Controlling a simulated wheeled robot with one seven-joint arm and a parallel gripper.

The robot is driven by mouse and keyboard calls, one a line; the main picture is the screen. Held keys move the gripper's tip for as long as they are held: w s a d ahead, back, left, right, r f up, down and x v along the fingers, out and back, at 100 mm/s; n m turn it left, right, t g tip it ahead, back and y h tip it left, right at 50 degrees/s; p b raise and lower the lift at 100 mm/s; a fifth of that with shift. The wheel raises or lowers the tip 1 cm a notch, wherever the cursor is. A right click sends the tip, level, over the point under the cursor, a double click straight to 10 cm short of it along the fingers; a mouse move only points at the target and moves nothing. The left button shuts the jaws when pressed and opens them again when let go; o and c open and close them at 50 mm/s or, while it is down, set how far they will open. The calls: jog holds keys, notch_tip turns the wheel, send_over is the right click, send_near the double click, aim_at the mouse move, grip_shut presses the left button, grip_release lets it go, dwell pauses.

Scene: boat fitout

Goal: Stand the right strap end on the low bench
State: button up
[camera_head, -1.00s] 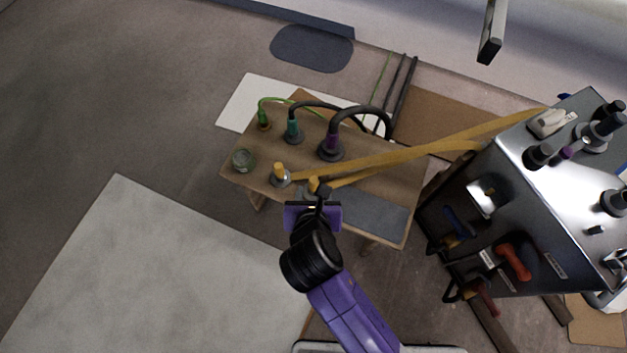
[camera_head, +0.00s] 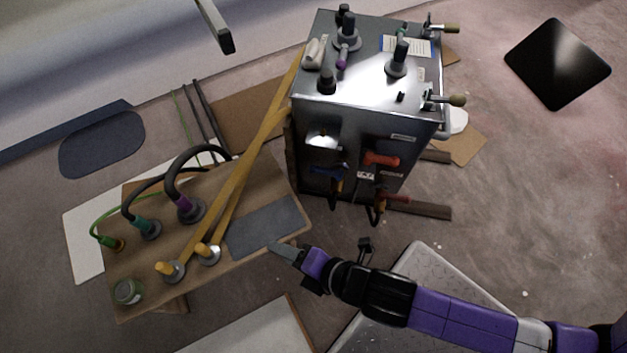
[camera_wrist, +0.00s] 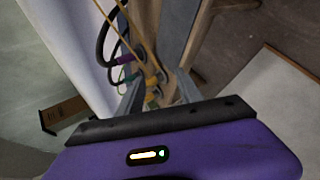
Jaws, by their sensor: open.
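Two yellow straps run from the steel cabinet to the low bench (camera_head: 150,283). The right strap end (camera_head: 207,252), a yellow peg on a round grey foot, stands on the bench and looks upright. The left strap end (camera_head: 169,270) stands close beside it, to the left. My gripper (camera_head: 275,247) is at the bench's front right edge, apart from both ends, with the grey mat beyond its tips. In the wrist view my gripper (camera_wrist: 158,88) is open, and the yellow strap ends show small between the fingers, farther off. Nothing is held.
Purple, teal and green plugs with hoses (camera_head: 190,209) stand behind the strap ends. A glass jar (camera_head: 128,291) is at the bench's front left. A grey mat (camera_head: 265,226) covers its right part. The steel cabinet (camera_head: 350,130), with tools on its front, stands behind right.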

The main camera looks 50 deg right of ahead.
jog(key=s+d+r+m+t, duration=0.1)
jog(key=s+d+r+m, duration=0.2)
jog(key=m, duration=0.4)
jog(key=s+d+r+m+t+h, duration=0.1)
jog(key=s+d+r+m+t, duration=0.1)
jog(key=s+r+m, duration=0.3)
jog(key=s+d+r+m+t+h, duration=0.1)
jog(key=s+d+r+m, duration=0.3)
jog(key=r+m, duration=0.4)
jog(key=shift+s+d+r+m, duration=0.3)
jog(key=shift+r+m, duration=0.1)
jog(key=shift+r, duration=0.2)
notch_tip(320, 180, up, 23)
jog(key=p, duration=2.3)
jog(key=shift+r, duration=0.1)
